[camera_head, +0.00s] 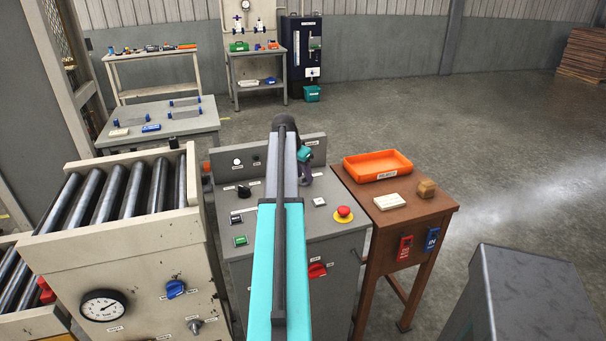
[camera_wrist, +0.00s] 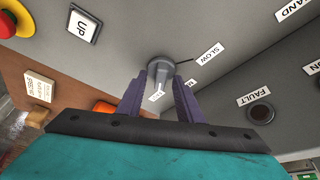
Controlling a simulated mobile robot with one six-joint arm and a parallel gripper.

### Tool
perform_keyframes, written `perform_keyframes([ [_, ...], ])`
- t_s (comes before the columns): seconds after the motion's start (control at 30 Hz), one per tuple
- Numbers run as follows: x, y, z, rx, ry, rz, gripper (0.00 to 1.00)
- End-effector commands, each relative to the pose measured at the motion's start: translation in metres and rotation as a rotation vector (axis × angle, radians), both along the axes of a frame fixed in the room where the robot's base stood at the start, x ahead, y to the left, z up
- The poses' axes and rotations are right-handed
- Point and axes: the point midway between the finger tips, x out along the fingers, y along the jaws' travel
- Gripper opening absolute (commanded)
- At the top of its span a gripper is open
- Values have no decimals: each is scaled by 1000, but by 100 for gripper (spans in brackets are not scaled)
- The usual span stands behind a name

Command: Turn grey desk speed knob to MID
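The grey speed knob (camera_wrist: 160,72) shows in the wrist view on the grey desk (camera_wrist: 225,85). A thin dark line runs from its right side toward the SLOW label (camera_wrist: 210,54). A label starting with M (camera_wrist: 192,82) is partly covered by a finger, and another small label (camera_wrist: 157,96) shows between the fingers. My gripper (camera_wrist: 158,84) is open, its two purple fingers apart, with the knob just ahead between the tips. No contact can be made out. In the head view my gripper (camera_head: 306,176) is over the desk (camera_head: 333,222), and my arm hides the knob.
A red emergency button (camera_head: 343,213) and the UP button (camera_wrist: 83,26) are near the knob. A FAULT lamp (camera_wrist: 261,113) is on the desk's back panel. A brown table (camera_head: 436,206) with an orange tray (camera_head: 377,166) stands right; a roller conveyor (camera_head: 115,190) stands left.

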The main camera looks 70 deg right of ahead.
Motion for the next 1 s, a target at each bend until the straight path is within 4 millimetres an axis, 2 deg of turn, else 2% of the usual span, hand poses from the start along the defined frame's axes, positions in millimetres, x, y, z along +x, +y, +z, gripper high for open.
perform_keyframes([
  [0.23,0,0,0,0,0,0,33],
  [0.43,0,0,0,0,1,0,0],
  [0.53,-2,4,0,0,1,-1,0],
  [1.0,-4,1,-1,4,2,82,0],
])
